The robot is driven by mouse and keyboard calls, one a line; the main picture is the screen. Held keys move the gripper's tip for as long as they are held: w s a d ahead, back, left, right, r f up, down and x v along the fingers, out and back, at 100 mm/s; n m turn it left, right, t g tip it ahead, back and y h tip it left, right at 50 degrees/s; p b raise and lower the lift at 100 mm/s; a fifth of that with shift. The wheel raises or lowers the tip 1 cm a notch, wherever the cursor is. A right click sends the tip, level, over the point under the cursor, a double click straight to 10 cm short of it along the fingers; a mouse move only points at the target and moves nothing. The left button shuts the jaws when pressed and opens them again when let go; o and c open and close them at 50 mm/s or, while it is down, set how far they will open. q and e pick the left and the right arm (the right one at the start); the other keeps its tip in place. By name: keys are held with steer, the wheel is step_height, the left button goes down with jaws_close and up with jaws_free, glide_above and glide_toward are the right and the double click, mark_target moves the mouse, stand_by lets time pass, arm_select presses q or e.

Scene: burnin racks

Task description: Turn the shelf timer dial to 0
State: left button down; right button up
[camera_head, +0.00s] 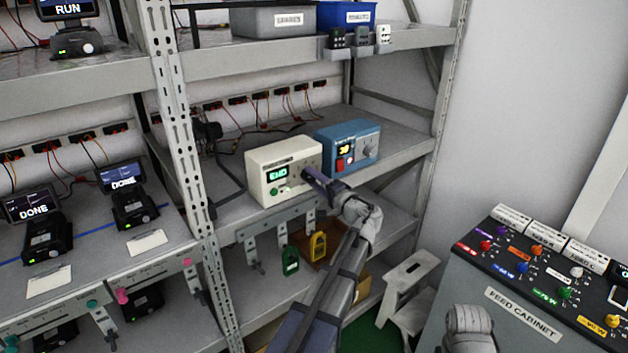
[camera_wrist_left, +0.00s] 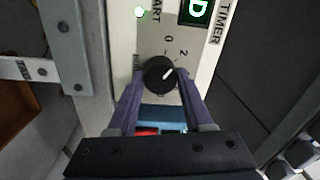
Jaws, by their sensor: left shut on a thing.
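The shelf timer (camera_head: 262,182) is a cream box on the middle shelf, with a green END display and a green button. In the left wrist view its cream face (camera_wrist_left: 200,75) shows turned sideways. Its black dial (camera_wrist_left: 153,78) has a white pointer mark aimed roughly at the 2; the 0 is printed a little further round. My left gripper (camera_head: 309,176) reaches the timer's right front. Its purple fingers (camera_wrist_left: 159,92) are shut on the dial, one on each side.
A blue timer box (camera_head: 369,145) with a red button stands close to the cream timer's right. Tags and brackets hang from the shelf edge below. A rack post (camera_head: 178,130) stands left. A feed cabinet (camera_head: 480,290) with coloured knobs and a step stool (camera_head: 408,278) stand right.

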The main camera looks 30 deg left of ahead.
arm_select(q)
steer(key=shift+n, duration=2.3)
steer(key=shift+c, duration=1.6)
jaws_free()
steer(key=v, duration=0.8)
steer(key=shift+w, duration=0.1)
